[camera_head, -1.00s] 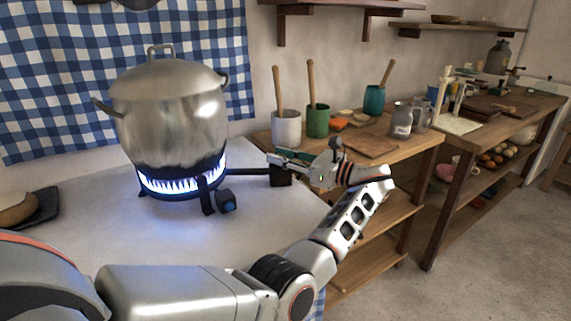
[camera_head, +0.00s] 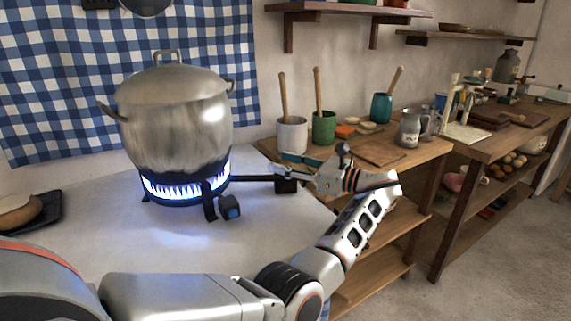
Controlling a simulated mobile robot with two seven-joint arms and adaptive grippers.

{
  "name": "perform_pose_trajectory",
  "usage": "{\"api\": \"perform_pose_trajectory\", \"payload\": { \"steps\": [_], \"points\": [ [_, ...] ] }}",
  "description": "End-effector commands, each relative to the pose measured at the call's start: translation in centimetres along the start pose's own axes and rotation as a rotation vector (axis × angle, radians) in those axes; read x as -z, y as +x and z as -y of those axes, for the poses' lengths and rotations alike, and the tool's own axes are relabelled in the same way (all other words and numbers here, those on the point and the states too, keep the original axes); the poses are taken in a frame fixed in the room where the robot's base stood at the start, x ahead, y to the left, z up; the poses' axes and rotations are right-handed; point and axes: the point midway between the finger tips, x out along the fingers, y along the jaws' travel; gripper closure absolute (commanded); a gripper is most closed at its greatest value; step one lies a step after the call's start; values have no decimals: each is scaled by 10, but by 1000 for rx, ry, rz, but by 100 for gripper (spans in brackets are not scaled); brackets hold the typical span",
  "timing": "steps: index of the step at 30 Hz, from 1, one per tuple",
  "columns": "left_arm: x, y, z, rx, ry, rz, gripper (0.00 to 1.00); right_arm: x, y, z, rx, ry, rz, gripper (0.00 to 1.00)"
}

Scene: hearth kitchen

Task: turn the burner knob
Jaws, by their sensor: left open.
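A burner with a ring of blue flames (camera_head: 188,188) stands on the pale counter under a large steel pot (camera_head: 175,118). A dark knob with a blue face (camera_head: 230,207) sits at the burner's front right. A black pipe (camera_head: 252,179) runs right from the burner to a black block (camera_head: 287,184). My left gripper (camera_head: 283,166) is open and empty beside and above that block, right of the burner and well apart from the blue-faced knob. I cannot tell whether a finger touches the block. My right gripper is not in view.
A wooden shelf unit right of the counter holds a white pot (camera_head: 292,135), a green pot (camera_head: 324,128), a teal pot (camera_head: 381,107) and a metal jug (camera_head: 411,127). A dark board (camera_head: 40,213) lies at the left. The counter's front is clear apart from my arm.

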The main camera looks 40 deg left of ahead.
Motion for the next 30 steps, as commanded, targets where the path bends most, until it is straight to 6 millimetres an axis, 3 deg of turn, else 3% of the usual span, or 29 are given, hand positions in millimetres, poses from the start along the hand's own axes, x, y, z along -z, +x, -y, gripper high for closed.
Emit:
{"api": "perform_pose_trajectory", "payload": {
  "steps": [5, 19, 30],
  "points": [
    [-10, 0, 0, 0, -5, 1, 59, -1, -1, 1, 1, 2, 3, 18],
    [-88, 0, 0, 0, -3, 0, 59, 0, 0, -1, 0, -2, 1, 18],
    [-100, 0, 0, 0, 0, 0, 59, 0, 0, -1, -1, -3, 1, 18]
  ]
}}
